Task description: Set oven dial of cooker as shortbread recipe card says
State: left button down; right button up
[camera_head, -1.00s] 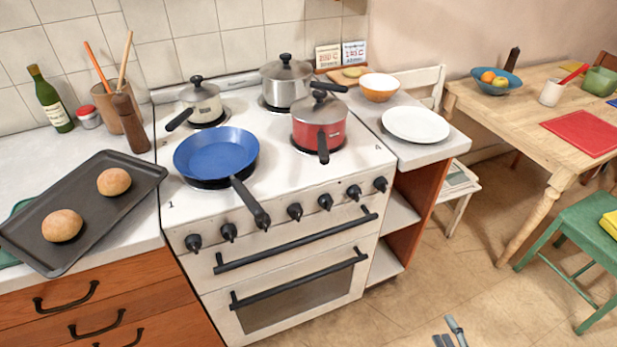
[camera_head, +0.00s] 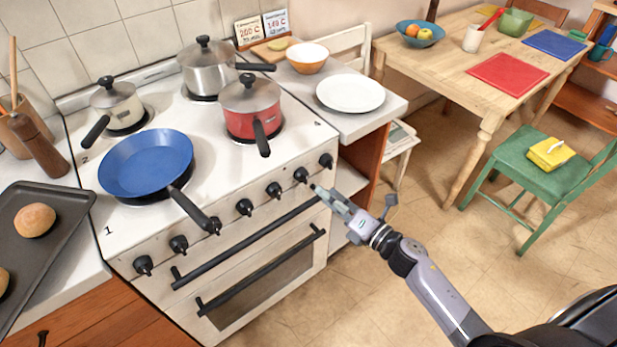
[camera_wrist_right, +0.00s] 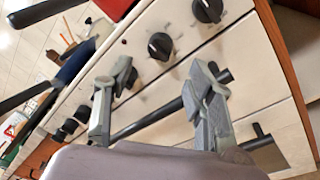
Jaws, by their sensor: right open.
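The white cooker (camera_head: 105,215) has a row of several black dials along its front edge, among them a right-end dial (camera_head: 325,160) and one beside it (camera_head: 300,174). I cannot tell which is the oven dial. Two recipe cards (camera_head: 262,29) stand behind the worktop; each shows a temperature, but their titles are too small to read. My right gripper (camera_head: 327,196) is open and empty, in front of the dials near the right end. In the right wrist view its fingers (camera_wrist_right: 162,78) point at the panel, with a dial (camera_wrist_right: 160,46) beyond them, apart from it. My left gripper is not in view.
A blue frying pan (camera_head: 147,162), its handle reaching over the front dials, a red pot (camera_head: 252,110) and two other pots stand on the hob. The oven handles (camera_head: 260,270) stick out below the dials. A green chair (camera_head: 545,180) stands at right. Floor before the cooker is clear.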

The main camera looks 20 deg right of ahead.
aim_at(307, 180)
jog(key=x, duration=0.7)
jog(key=shift+a+p, duration=0.1)
jog(key=shift+p, duration=0.25)
jog(key=shift+c, duration=0.4)
jog(key=c, duration=1.1)
